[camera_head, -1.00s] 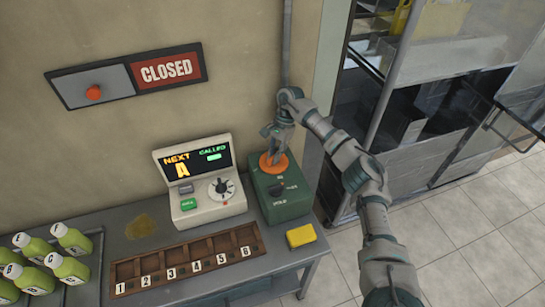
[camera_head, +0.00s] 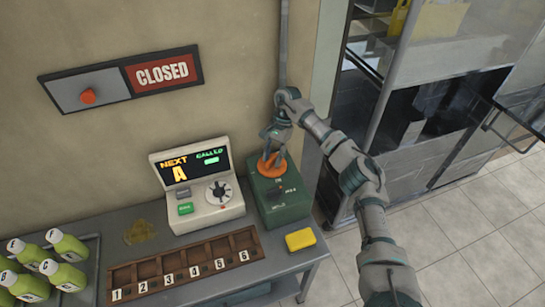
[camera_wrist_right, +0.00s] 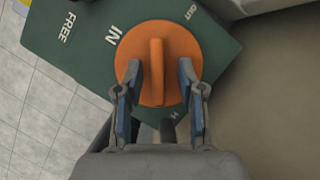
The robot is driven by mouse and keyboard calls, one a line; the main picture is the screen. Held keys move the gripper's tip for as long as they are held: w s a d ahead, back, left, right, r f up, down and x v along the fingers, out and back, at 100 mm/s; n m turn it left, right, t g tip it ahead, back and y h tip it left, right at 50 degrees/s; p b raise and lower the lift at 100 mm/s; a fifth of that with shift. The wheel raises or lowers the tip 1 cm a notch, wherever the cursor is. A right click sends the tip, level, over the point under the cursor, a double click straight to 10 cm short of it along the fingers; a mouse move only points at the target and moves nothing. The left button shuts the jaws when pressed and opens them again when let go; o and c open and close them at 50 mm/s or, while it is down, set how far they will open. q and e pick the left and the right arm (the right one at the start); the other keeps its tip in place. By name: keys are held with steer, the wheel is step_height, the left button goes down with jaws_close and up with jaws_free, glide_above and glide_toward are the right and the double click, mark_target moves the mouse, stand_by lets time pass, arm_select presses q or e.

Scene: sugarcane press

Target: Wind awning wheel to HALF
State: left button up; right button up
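An orange wheel (camera_head: 272,163) with a raised bar across it sits on top of a green box (camera_head: 283,208) on the table. In the right wrist view the orange wheel (camera_wrist_right: 157,85) has its bar roughly upright, and labels FREE and IN show on the green plate around it. My right gripper (camera_head: 270,155) is over the wheel from above. In the wrist view the right gripper's fingers (camera_wrist_right: 158,72) stand on either side of the bar, over the disc, with a gap to the bar on each side. Whether they touch the disc is unclear. My left gripper is out of view.
A grey display console (camera_head: 200,188) stands left of the green box. A wooden rack (camera_head: 190,262) with numbered slots and a yellow block (camera_head: 300,239) lie in front. Green bottles (camera_head: 70,247) stand at the left. A CLOSED sign (camera_head: 163,74) hangs on the wall; glass cabinet (camera_head: 440,110) at right.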

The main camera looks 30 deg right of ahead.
mark_target(273, 156)
step_height(273, 156, up, 10)
steer(key=shift+f, duration=0.1)
steer(key=shift+d, duration=0.1)
stand_by(0.3)
